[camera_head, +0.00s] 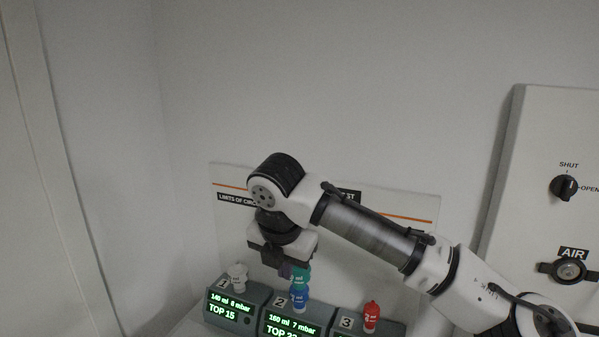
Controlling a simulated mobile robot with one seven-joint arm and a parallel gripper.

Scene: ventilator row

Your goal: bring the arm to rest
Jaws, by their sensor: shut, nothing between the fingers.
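My arm reaches in from the lower right and bends down at its wrist. My gripper (285,270) points down over the ventilator marked 2 (290,322). It is shut, with nothing seen held between its fingers. A teal piece (301,274) and a blue piece (298,299) stand one above the other on this ventilator, close beside the fingertips. I cannot tell whether the fingers touch them.
The ventilator marked 1 (232,312) carries a white fitting (238,276). The ventilator marked 3 (385,329) carries a red fitting (371,316). A sign board (400,205) stands behind. A wall panel (540,130) with a SHUT/OPEN knob (564,188) is at right. Bare wall fills the upper area.

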